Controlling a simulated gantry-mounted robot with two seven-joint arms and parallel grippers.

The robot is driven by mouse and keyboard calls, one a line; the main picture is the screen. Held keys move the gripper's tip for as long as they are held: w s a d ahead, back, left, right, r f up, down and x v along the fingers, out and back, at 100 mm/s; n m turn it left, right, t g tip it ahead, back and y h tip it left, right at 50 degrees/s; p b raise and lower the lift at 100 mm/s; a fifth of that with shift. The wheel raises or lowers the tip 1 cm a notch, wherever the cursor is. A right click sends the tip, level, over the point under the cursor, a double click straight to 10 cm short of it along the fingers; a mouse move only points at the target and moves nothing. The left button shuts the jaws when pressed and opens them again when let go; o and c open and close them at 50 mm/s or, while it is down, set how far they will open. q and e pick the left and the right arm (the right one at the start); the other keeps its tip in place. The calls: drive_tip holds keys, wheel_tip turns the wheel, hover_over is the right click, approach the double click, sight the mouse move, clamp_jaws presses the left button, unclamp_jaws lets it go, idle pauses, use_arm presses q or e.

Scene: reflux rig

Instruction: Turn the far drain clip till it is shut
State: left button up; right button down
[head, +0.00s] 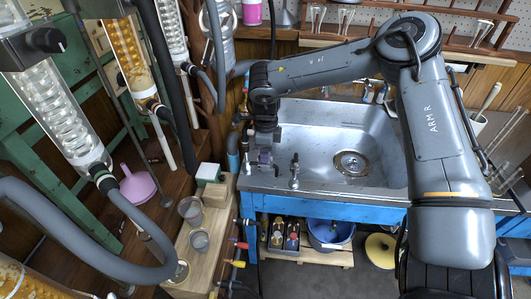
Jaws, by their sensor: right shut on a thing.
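My right gripper (264,158) points down at the front left corner of the sink. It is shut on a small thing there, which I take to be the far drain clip. The fingers and wrist hide most of that clip, so I cannot tell how far it is turned. My left gripper is not in view.
The steel sink (320,140) lies right of the gripper, with a small tap (294,172) on its front rim. A wooden block (200,240) with glass cups stands left. Coloured valve handles (240,243) line its right side. A pink funnel (137,187) is further left.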

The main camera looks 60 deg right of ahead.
drive_tip(key=shift+m, duration=0.4)
drive_tip(key=shift+r+m+p, duration=0.1)
drive_tip(key=shift+m+p, duration=0.2)
drive_tip(key=shift+p, duration=0.1)
drive_tip(key=shift+m+p, duration=0.35)
drive_tip(key=shift+m, duration=0.75)
drive_tip(key=m, duration=0.5)
drive_tip(key=shift+p, duration=0.3)
drive_tip(key=shift+m, duration=0.3)
drive_tip(key=c, duration=1.1)
unclamp_jaws()
drive_tip(key=shift+c, duration=0.2)
